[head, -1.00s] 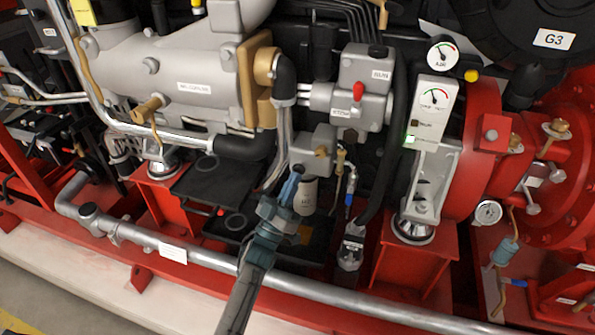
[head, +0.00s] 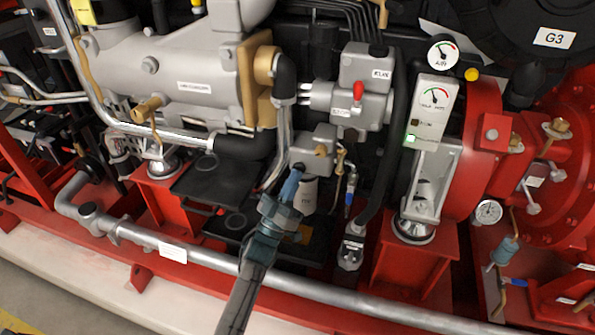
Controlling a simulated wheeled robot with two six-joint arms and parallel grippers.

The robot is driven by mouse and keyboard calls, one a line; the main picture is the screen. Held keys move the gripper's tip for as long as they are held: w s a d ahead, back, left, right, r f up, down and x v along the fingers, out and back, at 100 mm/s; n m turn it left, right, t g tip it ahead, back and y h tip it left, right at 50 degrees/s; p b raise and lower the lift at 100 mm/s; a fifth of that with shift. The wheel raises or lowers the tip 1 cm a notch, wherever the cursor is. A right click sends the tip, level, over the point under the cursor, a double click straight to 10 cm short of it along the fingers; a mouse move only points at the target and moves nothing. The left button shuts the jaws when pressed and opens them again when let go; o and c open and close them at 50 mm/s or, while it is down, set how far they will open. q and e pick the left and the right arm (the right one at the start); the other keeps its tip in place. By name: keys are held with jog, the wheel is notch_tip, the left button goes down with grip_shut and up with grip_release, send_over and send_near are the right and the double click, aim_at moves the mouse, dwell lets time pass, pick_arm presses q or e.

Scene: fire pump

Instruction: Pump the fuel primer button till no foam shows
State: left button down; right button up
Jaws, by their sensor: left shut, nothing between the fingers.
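My left gripper (head: 293,184) is shut and empty, with its tip just in front of the lower left side of a grey filter head block (head: 312,143). I cannot tell whether the tip touches the block. The block has a small brass fitting (head: 321,150) on its front and a white canister (head: 309,194) below it, partly hidden by my gripper. No primer button shows clearly; it may be behind the gripper tip. A small grey, glassy-looking bowl (head: 350,252) hangs lower right of the canister, too small to tell if it holds foam. My right gripper is out of view.
A grey pump housing (head: 355,100) with a red knob (head: 358,91) sits above the block. A gauge panel (head: 431,108) with a green light stands to the right. A long silver pipe (head: 330,296) crosses below, under my left arm. Black hoses crowd both sides.

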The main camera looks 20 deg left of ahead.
pick_arm(q)
jog(key=shift+w, duration=0.45)
dwell(0.4)
jog(key=shift+s, duration=0.1)
jog(key=shift+s+p, duration=0.65)
jog(key=shift+s, duration=0.5)
jog(key=s+p, duration=0.2)
jog(key=s, duration=0.3)
jog(key=shift+a, duration=0.1)
